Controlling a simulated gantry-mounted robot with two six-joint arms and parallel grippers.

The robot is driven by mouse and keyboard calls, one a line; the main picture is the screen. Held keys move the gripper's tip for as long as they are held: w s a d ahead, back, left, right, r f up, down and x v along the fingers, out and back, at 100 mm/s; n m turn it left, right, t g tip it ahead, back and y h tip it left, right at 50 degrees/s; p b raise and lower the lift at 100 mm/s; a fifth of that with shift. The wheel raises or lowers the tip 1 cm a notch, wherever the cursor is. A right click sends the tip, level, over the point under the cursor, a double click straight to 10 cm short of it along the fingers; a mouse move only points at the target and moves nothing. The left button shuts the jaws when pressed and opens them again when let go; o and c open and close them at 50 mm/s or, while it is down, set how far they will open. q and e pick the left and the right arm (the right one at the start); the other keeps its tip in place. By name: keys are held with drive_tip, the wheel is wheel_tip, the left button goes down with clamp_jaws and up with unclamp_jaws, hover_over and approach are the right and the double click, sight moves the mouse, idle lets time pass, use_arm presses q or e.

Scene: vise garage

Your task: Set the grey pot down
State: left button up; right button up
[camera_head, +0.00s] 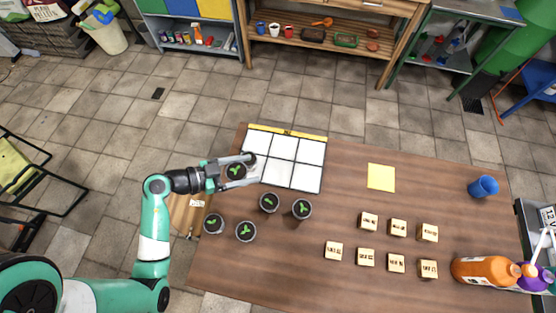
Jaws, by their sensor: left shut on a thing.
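My left gripper (246,170) reaches in from the left and is shut on a small round pot (236,172) with a green sprout, taken to be the grey pot. Its fingers lie along both sides of the pot. The pot is by the left edge of a white grid board (283,174) with a yellow top strip. I cannot tell whether the pot touches the surface below. Several similar potted sprouts stand on the table below the board, among them one at the left (213,224) and one at the right (301,208). My right gripper is not in view.
Wooden blocks (367,222) stand in two rows on the brown table (345,205). A yellow square (381,177), a blue cup (483,187) and an orange bottle (484,271) are to the right. The table between board and yellow square is clear.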

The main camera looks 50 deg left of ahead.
use_arm(q)
drive_tip(key=shift+a, duration=0.3)
drive_tip(key=w+f+b, duration=0.2)
drive_tip(key=w+f, duration=0.1)
drive_tip(key=w, duration=0.1)
drive_tip(key=w+d+f+b, duration=0.1)
drive_tip(key=w+f+b, duration=0.1)
drive_tip(key=w+f, duration=0.1)
drive_tip(key=w+d+f+b, duration=0.1)
drive_tip(key=w+f+b, duration=0.1)
drive_tip(key=w, duration=0.4)
drive_tip(key=shift+d+f, duration=0.25)
drive_tip(key=shift+f, duration=0.45)
drive_tip(key=shift+w, duration=0.2)
drive_tip(key=shift+w+f+b, duration=0.1)
drive_tip(key=shift+f+b, duration=0.25)
wheel_tip(320, 180, down, 3)
drive_tip(key=shift+w+f+b, duration=0.1)
drive_tip(key=shift+f+b, duration=0.05)
drive_tip(key=shift+b, duration=1)
drive_tip(key=shift+r, duration=0.2)
drive_tip(key=o, duration=1.4)
drive_tip(key=shift+f, duration=0.15)
